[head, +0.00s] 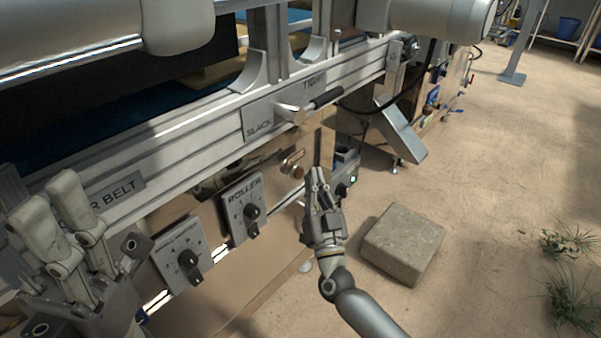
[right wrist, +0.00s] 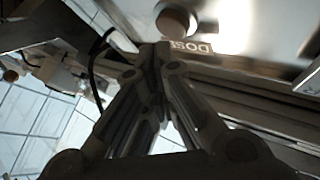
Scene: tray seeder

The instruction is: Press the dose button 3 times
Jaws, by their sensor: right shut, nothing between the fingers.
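The dose button is a round, dark brownish knob (right wrist: 175,20) at the top of the right wrist view, beside a plate marked "DOSE" (right wrist: 190,46). My right gripper (head: 319,172) is shut and empty, its fingertips close to the machine's front panel in the head view. In the right wrist view its closed fingertips (right wrist: 155,52) point towards the panel, just below and left of the button; I cannot tell whether they touch anything. I cannot make out the dose label in the head view. My left gripper (head: 48,195) is at the lower left, fingers apart and empty.
Dials, including the roller dial (head: 248,211), and a small box with a green light (head: 350,178) line the front panel. A slack/tight lever (head: 310,106) sticks out above. A stone block (head: 404,243) lies right of my right gripper.

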